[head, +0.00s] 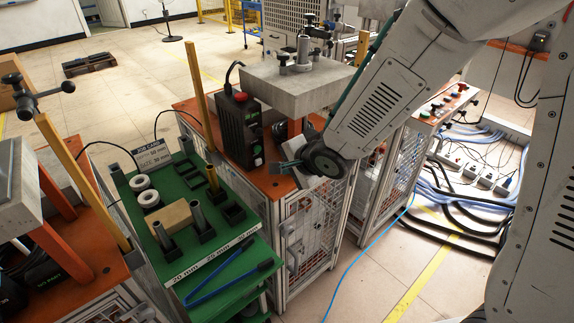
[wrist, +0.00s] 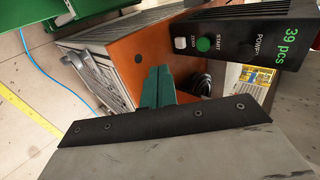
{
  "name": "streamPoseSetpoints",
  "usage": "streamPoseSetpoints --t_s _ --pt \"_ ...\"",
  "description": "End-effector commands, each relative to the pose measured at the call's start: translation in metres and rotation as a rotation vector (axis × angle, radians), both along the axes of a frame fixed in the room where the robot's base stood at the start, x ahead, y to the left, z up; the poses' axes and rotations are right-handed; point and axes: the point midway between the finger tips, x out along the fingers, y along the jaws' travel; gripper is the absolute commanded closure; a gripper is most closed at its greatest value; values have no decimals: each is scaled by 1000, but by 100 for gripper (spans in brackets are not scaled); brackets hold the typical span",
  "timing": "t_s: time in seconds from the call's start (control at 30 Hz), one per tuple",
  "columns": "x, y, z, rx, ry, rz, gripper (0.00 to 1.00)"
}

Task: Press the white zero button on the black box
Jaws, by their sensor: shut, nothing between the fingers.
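The black box (head: 238,130) stands on the orange table top in the head view, with a red knob on top. In the wrist view the black box (wrist: 230,30) is tilted at the upper right. Its white zero button (wrist: 180,43) is at the left end of its face, beside the green START button (wrist: 203,44). A green readout shows "39 pcs". My gripper (head: 284,166) is to the right of the box's lower front, its fingers pointing left. In the wrist view my gripper's green fingers (wrist: 158,82) are together and empty, below and left of the white button and apart from it.
A grey metal block (head: 300,82) sits above and right of the box. A green rack (head: 215,228) with rings and cylinders stands left of my gripper. The orange table top (wrist: 125,62) lies behind the fingers. Blue hoses and cables cover the floor at right.

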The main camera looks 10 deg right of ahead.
Motion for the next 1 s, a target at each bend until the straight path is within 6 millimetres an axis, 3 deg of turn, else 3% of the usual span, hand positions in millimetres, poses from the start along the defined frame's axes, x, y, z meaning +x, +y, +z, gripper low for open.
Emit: streamPoseSetpoints --t_s 0.3,0.6,1.0 --pt "35 24 -42 -2 2 1 100" --pt "65 44 -39 -1 -1 1 100" --pt "67 46 -38 -1 0 1 100"
